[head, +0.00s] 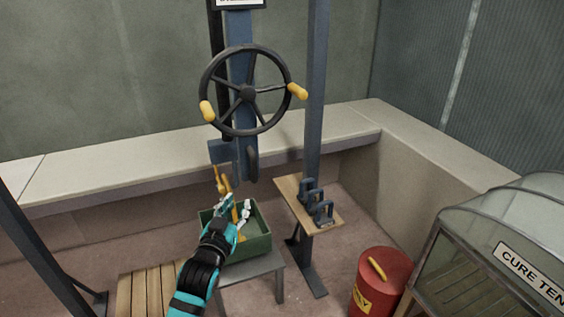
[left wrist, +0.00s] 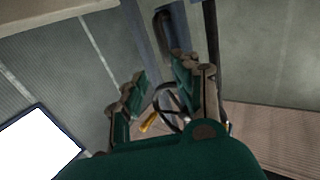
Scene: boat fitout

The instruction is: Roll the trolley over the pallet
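A black handwheel (head: 248,91) with two yellow grips stands on a blue upright (head: 241,50), which I take to be part of the trolley; I cannot be sure. A blue block and a yellow hook (head: 221,183) hang below it. A slatted wooden pallet (head: 146,292) lies at the lower left, partly cut off. My left gripper (head: 234,207) is open and empty, in front of the green box and below the wheel. In the left wrist view, its fingers (left wrist: 166,92) stand apart, with the wheel (left wrist: 184,99) and a yellow grip (left wrist: 149,123) beyond, not touching. My right gripper is not in view.
A green box (head: 258,244) stands on a grey bench (head: 264,265). A wooden shelf (head: 318,224) holds several dark shackles. A red drum (head: 382,280) and a glazed cure tent (head: 500,240) stand at the right. Blue posts rise at left and centre. A pale ledge runs behind.

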